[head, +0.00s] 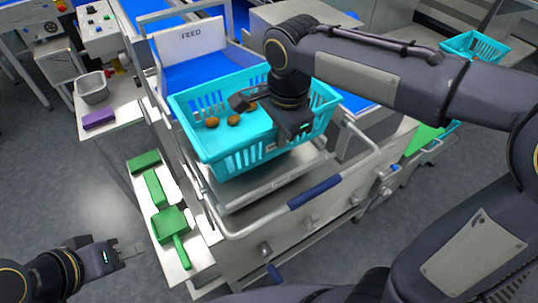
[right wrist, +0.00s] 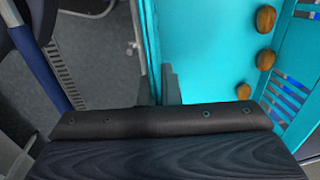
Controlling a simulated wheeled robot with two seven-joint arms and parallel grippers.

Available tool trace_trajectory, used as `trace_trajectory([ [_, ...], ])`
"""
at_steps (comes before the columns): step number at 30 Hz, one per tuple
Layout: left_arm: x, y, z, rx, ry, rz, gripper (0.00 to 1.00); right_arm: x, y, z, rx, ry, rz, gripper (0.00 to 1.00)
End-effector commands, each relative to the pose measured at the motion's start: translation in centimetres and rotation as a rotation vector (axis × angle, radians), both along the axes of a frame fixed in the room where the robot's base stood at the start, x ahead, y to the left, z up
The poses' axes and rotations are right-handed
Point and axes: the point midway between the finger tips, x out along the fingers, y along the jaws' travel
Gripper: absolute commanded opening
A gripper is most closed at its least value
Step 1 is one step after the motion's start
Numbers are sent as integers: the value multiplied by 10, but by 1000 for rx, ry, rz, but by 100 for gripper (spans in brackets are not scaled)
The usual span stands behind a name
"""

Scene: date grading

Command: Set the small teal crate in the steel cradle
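The small teal crate (head: 225,145) has slotted walls and holds a few brown dates; it sits over the steel cradle (head: 268,188), a pale metal tray. Whether the crate's bottom fully touches the cradle I cannot tell. My right gripper (head: 293,137) points down at the crate's near right wall. In the right wrist view its fingers (right wrist: 158,88) are on both sides of the crate's wall (right wrist: 152,45), close against it. Dates show inside at the right. My left gripper (head: 128,250) is at the lower left, empty, with its thin fingers apart, away from the crate.
A blue-gripped bar (head: 315,192) runs in front of the cradle. The FEED hopper (head: 190,45) stands behind. Green tools (head: 172,225) lie on a side shelf; a grey bin (head: 93,88) and purple block (head: 99,119) stand left. Another teal crate (head: 474,46) is at the far right.

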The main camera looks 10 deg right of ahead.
Motion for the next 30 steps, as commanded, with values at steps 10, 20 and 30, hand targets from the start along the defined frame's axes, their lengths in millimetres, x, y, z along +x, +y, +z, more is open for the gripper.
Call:
trace_trajectory([
  [10, 0, 0, -4, 0, 0, 0, 36, 0, 0, -46, -1, 0, 0, 0],
  [20, 0, 0, -6, 0, 0, 0, 36, 0, 0, -76, 1, -3, 0, 0],
  [30, 0, 0, -9, 0, 0, 0, 36, 0, 0, -80, 0, -1, 0, 7],
])
